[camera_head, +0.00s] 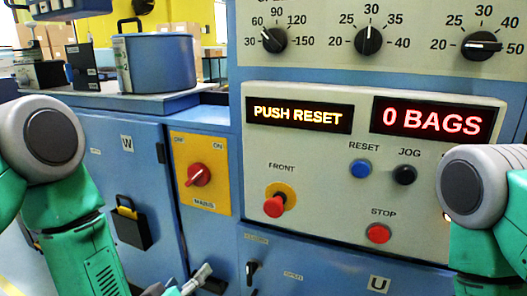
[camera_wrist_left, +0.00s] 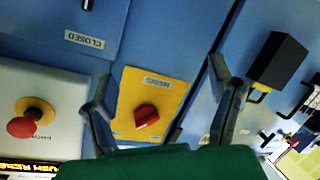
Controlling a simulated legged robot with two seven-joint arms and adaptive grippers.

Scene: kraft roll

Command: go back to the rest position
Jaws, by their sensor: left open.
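My left gripper (camera_head: 188,287) shows only partly at the bottom edge of the head view, below the yellow plate of the mains switch. In the left wrist view its two dark fingers (camera_wrist_left: 162,108) are spread apart with nothing held. The red mains knob (camera_head: 198,174) on its yellow plate (camera_head: 212,203) appears between the fingers in the wrist view (camera_wrist_left: 146,115), beyond them. The gap between gripper and knob is hard to judge. My right arm (camera_head: 480,190) comes in at the right edge, in front of the panel; its gripper is out of view.
The control panel (camera_head: 330,205) has a red front button (camera_head: 274,206), blue reset button (camera_head: 360,169), black jog button (camera_head: 404,175) and red stop button (camera_head: 379,233). Displays read "PUSH RESET" and "0 BAGS". A blue pot (camera_head: 160,65) stands above.

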